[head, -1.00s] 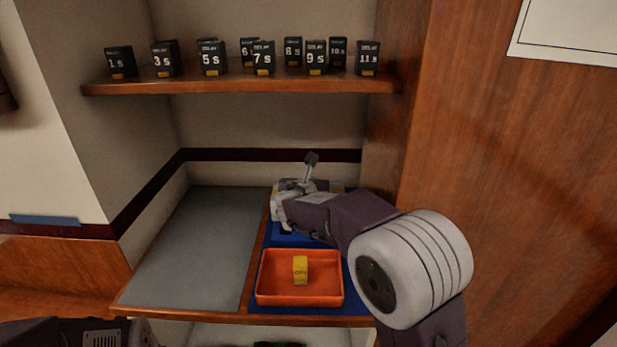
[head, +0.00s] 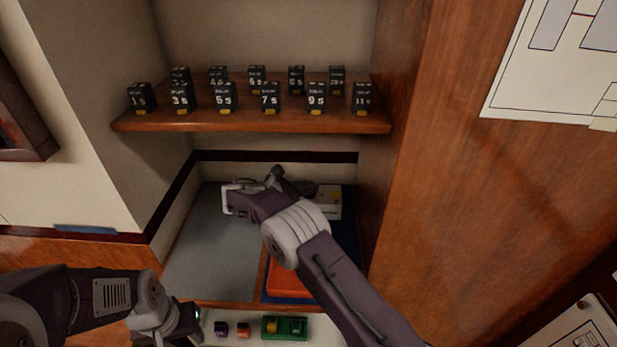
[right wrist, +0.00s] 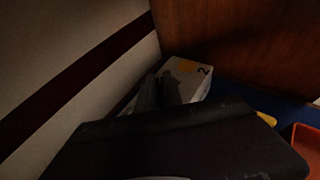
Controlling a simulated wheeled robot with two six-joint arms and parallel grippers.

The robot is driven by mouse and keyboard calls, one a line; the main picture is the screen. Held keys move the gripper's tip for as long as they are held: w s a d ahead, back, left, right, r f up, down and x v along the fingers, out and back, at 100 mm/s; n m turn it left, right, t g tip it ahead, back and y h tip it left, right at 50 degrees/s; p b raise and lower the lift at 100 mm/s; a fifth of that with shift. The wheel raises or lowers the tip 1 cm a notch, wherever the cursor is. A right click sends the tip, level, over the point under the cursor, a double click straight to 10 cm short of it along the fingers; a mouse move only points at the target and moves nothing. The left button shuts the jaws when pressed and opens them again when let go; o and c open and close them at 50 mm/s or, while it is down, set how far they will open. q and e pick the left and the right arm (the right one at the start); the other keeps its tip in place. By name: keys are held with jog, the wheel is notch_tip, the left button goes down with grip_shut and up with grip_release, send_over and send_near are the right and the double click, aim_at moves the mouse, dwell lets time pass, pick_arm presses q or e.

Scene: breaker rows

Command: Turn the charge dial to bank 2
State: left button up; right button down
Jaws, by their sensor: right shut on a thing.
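The charge box (head: 330,203) is white with yellow on top and stands at the back right of the niche, on the blue mat. In the right wrist view the same box (right wrist: 203,81) shows a figure 2 and a yellow mark. My right gripper (head: 302,187) reaches to its left side. In the right wrist view its dark fingers (right wrist: 160,92) are close together against the box, shut on the charge dial, which they largely hide. I cannot read the dial's setting. My left gripper (head: 190,322) is low at the left, and its fingers are unclear.
An orange tray (head: 288,281) sits on the blue mat (head: 347,262), partly behind my right arm. A grey mat (head: 212,255) lies left of it. Above, a shelf (head: 250,122) holds several dark DELAY blocks. A green holder (head: 284,326) and small blocks stand below.

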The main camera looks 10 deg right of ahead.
jog(key=shift+m+h+p, duration=0.3)
jog(key=shift+p, duration=0.15)
jog(key=shift+g, duration=0.4)
jog(key=c, duration=1.5)
grip_release()
jog(key=v, duration=0.9)
jog(key=shift+c, duration=0.2)
